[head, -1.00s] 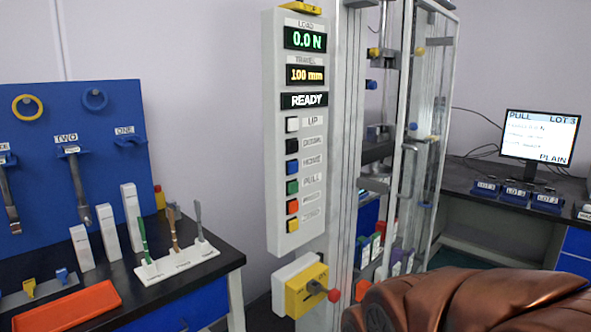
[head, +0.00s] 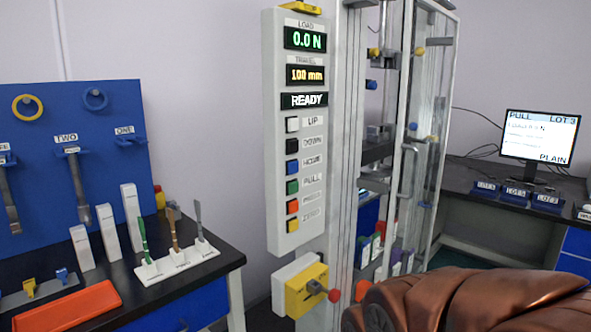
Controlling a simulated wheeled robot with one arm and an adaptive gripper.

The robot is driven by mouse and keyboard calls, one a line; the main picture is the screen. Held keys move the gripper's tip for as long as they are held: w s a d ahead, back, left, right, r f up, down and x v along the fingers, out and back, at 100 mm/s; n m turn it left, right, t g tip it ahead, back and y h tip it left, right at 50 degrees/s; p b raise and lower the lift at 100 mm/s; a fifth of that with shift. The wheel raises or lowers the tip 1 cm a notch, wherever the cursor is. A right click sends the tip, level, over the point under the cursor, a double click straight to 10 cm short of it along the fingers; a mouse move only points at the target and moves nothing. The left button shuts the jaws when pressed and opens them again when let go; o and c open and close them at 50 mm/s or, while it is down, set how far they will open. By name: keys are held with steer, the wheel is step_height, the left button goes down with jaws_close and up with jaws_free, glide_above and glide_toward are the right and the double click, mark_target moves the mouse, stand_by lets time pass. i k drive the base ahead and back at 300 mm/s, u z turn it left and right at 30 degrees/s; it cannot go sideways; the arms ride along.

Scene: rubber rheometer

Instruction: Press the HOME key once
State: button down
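The HOME key (head: 292,167) is a blue square button on the white control panel (head: 283,222). It is third from the top, below the white UP key (head: 292,124) and the black DOWN key (head: 292,146), and above the green PULL key (head: 292,187). The displays read 0.0 N, 100 mm and READY (head: 304,100). A copper-coloured part of my arm fills the lower right. My gripper is not in view, so its place relative to the key does not show.
A yellow switch box (head: 306,290) with a red-tipped handle sits below the panel. The machine's clear door (head: 437,130) stands to the right. A black bench (head: 110,290) with a white tool rack and an orange tray (head: 66,306) is at left. A monitor (head: 538,137) stands at right.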

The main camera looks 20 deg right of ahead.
mark_target(293, 167)
steer(key=z, duration=2.45)
steer(key=k, duration=1.6)
steer(key=u, duration=2.25)
steer(key=i, duration=0.5)
steer(key=u, duration=0.05)
